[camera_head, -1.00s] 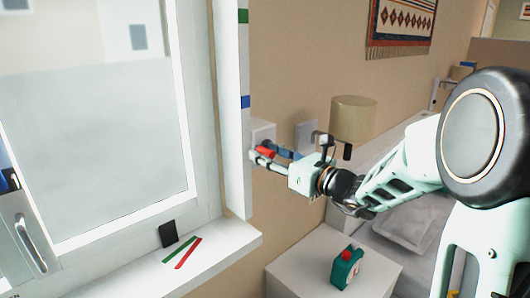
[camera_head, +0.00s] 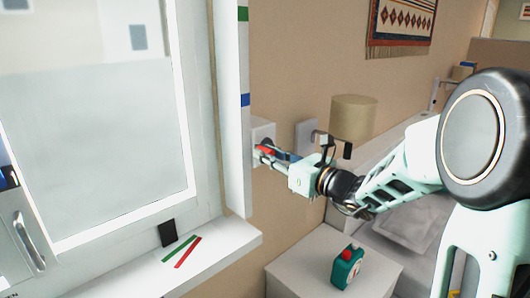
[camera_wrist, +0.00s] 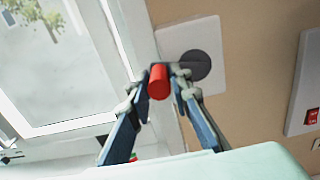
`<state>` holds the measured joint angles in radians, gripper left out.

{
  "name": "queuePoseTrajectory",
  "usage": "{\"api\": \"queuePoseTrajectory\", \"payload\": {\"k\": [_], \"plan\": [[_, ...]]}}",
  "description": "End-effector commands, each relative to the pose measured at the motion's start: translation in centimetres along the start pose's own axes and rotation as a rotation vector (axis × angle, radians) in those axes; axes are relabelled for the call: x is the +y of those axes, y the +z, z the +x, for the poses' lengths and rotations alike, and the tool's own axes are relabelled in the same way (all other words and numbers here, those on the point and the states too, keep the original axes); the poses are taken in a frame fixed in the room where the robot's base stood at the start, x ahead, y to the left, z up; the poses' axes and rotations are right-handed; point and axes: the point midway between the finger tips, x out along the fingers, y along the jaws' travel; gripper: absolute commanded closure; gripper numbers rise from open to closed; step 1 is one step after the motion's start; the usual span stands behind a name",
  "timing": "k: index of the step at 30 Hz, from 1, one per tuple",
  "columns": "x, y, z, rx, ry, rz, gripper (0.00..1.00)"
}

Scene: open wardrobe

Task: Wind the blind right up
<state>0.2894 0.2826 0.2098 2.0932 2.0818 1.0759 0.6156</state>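A white winder box (camera_head: 262,131) is fixed to the wall just right of the window. In the wrist view the box (camera_wrist: 193,45) carries a dark round disc (camera_wrist: 197,65) and a red knob (camera_wrist: 159,82). The red knob also shows in the head view (camera_head: 266,150). My gripper (camera_wrist: 160,88) has one finger on each side of the knob, close against it, and appears shut on it. The window (camera_head: 95,140) shows a pale grey lower area and blurred shapes above. I cannot make out the blind's lower edge.
The window side strip carries a green mark (camera_head: 242,14) and a blue mark (camera_head: 244,100). The sill (camera_head: 215,245) holds a dark block (camera_head: 167,233) and green and red strips. A teal bottle (camera_head: 346,267) stands on a white cabinet (camera_head: 300,265). A lamp (camera_head: 353,118) stands behind my arm.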

Motion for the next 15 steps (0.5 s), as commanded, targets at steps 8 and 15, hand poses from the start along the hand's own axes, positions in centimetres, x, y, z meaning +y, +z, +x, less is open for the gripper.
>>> {"api": "queuePoseTrajectory", "payload": {"k": [8,15], "plan": [[0.15,-1.64,-0.04,0.007,0.0,0.003,0.86],[0.1,-1.68,-0.03,0.005,-0.001,0.002,0.86]]}}
